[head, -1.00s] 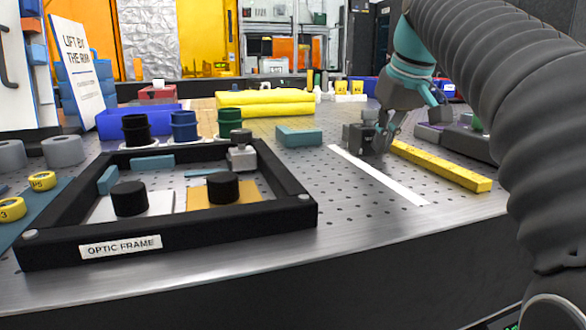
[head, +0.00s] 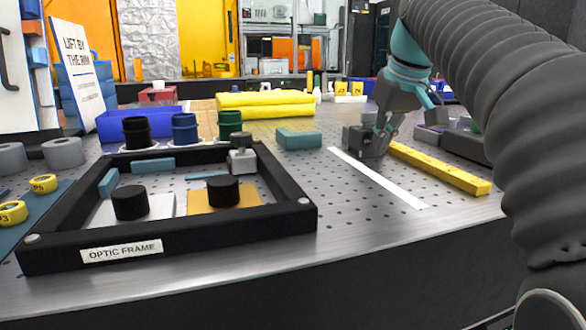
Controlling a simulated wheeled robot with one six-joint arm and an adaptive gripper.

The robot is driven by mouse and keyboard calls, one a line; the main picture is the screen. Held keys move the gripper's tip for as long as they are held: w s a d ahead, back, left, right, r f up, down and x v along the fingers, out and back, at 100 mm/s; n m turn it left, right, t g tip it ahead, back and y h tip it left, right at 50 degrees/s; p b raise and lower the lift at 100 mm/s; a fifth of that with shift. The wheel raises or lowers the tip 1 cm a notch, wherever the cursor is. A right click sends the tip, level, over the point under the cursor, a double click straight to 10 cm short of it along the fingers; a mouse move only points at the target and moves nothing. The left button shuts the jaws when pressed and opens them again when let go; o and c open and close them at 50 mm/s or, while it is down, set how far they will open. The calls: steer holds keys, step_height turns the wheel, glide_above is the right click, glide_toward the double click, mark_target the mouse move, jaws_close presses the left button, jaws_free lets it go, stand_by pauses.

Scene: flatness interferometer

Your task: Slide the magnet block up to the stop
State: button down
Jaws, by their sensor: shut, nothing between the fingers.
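The dark grey magnet block (head: 353,138) stands on the perforated table near the far end of the white strip (head: 378,178), left of the yellow bar (head: 440,168). My gripper (head: 378,148) is shut, low beside the block's right side, and partly covers it. I cannot tell whether the fingers touch the block. I cannot tell which thing is the stop; a teal block (head: 299,139) lies to the left of the magnet block, with a gap between.
The black optic frame (head: 170,245) fills the left front of the table. Several coloured cups, including a green one (head: 230,124), stand behind it. Yellow folded cloths (head: 265,104) lie at the back. The table between frame and white strip is clear.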

steer(key=shift+w+a+p, duration=0.35)
steer(key=shift+w+p, duration=0.2)
steer(key=shift+w, duration=0.35)
stand_by(0.9)
steer(key=shift+s+d, duration=0.1)
steer(key=shift+s, duration=0.1)
steer(key=shift+s+d, duration=0.15)
steer(key=shift+s, duration=0.35)
step_height(320, 180, up, 5)
steer(key=p, duration=0.5)
steer(key=shift+r, duration=1)
